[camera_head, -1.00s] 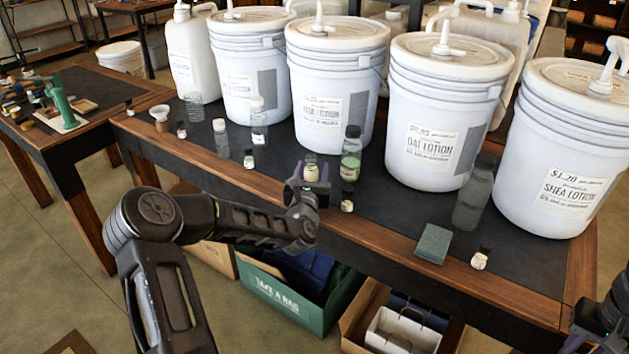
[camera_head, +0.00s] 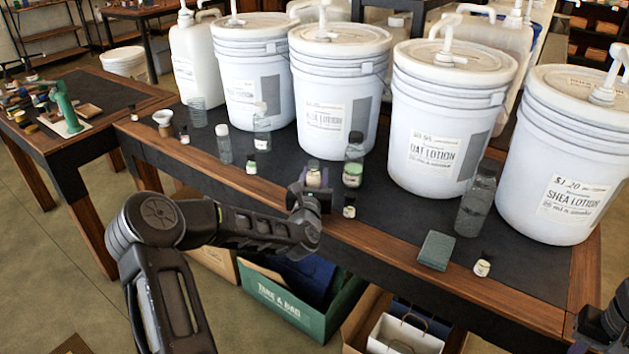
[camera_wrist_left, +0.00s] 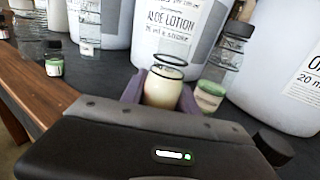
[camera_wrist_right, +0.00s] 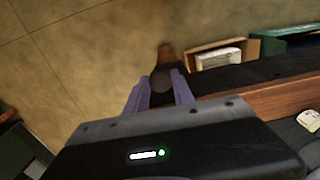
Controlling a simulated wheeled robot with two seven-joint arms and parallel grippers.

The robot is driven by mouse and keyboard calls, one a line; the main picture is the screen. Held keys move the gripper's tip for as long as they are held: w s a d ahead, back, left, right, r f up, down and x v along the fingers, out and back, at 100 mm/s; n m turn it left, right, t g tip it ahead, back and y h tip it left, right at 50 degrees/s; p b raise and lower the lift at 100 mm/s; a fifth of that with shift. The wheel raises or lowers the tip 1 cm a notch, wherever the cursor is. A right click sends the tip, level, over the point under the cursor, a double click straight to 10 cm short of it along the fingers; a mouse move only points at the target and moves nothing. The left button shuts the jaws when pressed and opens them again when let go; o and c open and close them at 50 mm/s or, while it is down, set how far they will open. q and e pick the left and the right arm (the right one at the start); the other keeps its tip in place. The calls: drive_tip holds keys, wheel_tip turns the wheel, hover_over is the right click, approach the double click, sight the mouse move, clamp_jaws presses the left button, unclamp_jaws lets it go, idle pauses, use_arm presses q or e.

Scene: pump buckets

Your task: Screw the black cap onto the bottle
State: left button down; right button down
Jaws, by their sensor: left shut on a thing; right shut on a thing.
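A small glass bottle with cream-coloured contents (camera_wrist_left: 165,88) stands between the fingers of my left gripper (camera_wrist_left: 160,92), which is shut on it. Its clear neck at the top is bare, with no cap on it. Its lower part is hidden by the gripper, so I cannot tell whether it touches the table. In the head view my left gripper (camera_head: 312,192) is at the table's front edge, around the bottle (camera_head: 313,177). My right gripper (camera_wrist_right: 158,92) is shut on a small dark round cap (camera_wrist_right: 161,80), away from the bottle, above the floor beside the table.
Several white pump buckets (camera_head: 335,85) stand along the back of the table (camera_head: 400,225). Small capped bottles stand near the left gripper, including one with a green label (camera_head: 353,168). A green block (camera_head: 435,250) and a small jar (camera_head: 482,265) lie right. Boxes sit below.

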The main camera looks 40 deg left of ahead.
drive_tip(key=shift+r+p, duration=0.5)
drive_tip(key=shift+r, duration=0.05)
use_arm(q)
wheel_tip(320, 180, up, 10)
drive_tip(key=c, duration=1.5)
unclamp_jaws()
clamp_jaws()
drive_tip(key=shift+f, duration=0.1)
